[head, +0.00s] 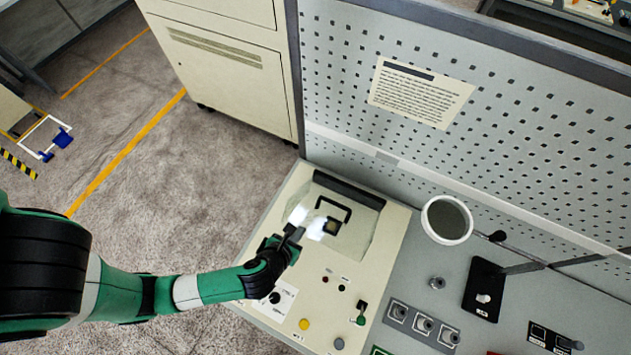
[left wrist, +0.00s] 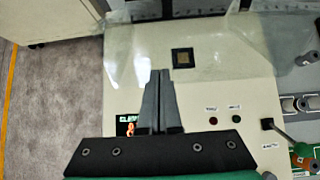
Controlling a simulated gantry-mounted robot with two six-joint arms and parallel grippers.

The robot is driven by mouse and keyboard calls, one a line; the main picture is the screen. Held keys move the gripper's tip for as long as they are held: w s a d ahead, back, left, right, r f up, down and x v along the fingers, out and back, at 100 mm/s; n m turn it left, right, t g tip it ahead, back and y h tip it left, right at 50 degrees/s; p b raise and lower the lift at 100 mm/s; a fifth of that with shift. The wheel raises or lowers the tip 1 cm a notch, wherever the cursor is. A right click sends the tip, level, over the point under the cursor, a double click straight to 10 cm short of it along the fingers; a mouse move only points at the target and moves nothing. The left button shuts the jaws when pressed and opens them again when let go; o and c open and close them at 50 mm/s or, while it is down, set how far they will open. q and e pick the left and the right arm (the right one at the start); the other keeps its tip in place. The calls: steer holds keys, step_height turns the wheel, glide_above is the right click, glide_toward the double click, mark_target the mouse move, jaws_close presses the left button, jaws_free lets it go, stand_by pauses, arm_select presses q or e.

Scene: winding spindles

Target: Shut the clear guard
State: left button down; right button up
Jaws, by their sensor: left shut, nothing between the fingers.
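The clear guard (head: 357,236) is a see-through cover on the cream machine panel, with a dark bar along its far edge. A dark square part shows through it. The guard also shows in the left wrist view (left wrist: 225,62) as a hazy sheet across the panel's far part. I cannot tell whether it lies fully down or is tilted up. My left gripper (head: 297,234) is at the guard's near left edge, fingers shut and empty. In the left wrist view its fingertips (left wrist: 160,73) overlap the guard's near edge; contact is unclear. My right gripper is not in view.
Buttons, a small display (left wrist: 128,124) and a green-handled lever (head: 361,313) sit on the panel's near part. A white cup (head: 446,220) stands to the right. A perforated wall (head: 480,130) rises behind. Open floor lies to the left.

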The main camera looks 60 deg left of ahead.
arm_select(q)
steer(key=shift+s+d+f+b, duration=0.2)
steer(key=shift+f+b, duration=0.1)
steer(key=shift+f, duration=0.4)
steer(key=shift+s+d+f+b, duration=0.1)
steer(key=shift+s+f+b, duration=0.15)
steer(key=shift+f, duration=0.55)
steer(key=shift+s+d+f+b, duration=0.1)
steer(key=shift+f+b, duration=0.35)
steer(key=shift+f, duration=0.3)
steer(key=shift+s+d+f+b, duration=0.1)
steer(key=shift+f+b, duration=0.3)
steer(key=shift+f, duration=0.35)
steer(key=shift+s+f+b, duration=0.1)
steer(key=shift+f+b, duration=0.85)
steer(key=shift+f, duration=0.8)
